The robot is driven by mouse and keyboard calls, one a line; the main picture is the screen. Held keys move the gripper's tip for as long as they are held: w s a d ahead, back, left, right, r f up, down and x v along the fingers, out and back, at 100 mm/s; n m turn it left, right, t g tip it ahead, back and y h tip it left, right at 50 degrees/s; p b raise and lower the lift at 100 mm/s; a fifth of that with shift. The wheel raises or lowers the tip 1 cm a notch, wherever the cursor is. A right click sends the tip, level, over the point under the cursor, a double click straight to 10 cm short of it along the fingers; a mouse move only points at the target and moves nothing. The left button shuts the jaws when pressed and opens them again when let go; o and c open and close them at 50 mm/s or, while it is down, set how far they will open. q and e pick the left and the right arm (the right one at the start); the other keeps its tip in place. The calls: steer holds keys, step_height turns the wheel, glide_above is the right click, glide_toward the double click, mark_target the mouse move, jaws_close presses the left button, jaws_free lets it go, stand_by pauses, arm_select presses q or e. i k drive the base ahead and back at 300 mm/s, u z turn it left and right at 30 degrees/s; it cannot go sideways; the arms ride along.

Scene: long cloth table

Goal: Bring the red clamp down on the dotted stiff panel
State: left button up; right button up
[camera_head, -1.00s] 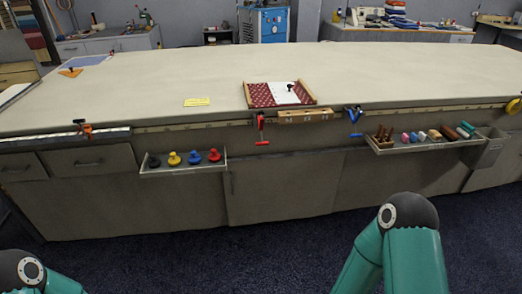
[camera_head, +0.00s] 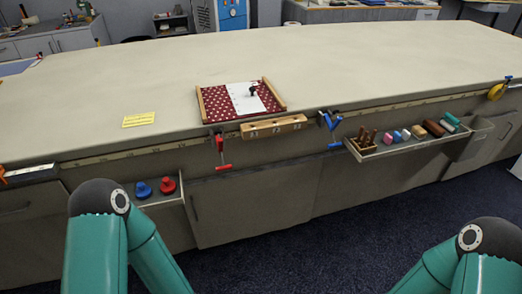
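The dotted panel (camera_head: 217,103) is dark red with white dots and lies near the table's front edge. A white sheet (camera_head: 244,98) with a small black-knobbed piece (camera_head: 253,91) lies on it, between wooden strips at its left and right sides. The red clamp (camera_head: 221,152) hangs at the table's front edge, just below the panel, with its red handle underneath. I cannot tell whether its jaw touches anything. Both my teal arms show at the bottom of the view, but neither gripper is in view.
A wooden block (camera_head: 273,126) sits at the front edge beside a blue clamp (camera_head: 330,128). A tray (camera_head: 408,145) of tools and spools hangs at the right. Blue and red knobs (camera_head: 155,188) sit in a left tray. A yellow note (camera_head: 139,119) lies on the otherwise largely clear tabletop.

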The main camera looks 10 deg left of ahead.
mark_target(220, 141)
steer(key=u, duration=0.15)
steer(key=i, duration=1.3)
steer(key=u, duration=0.65)
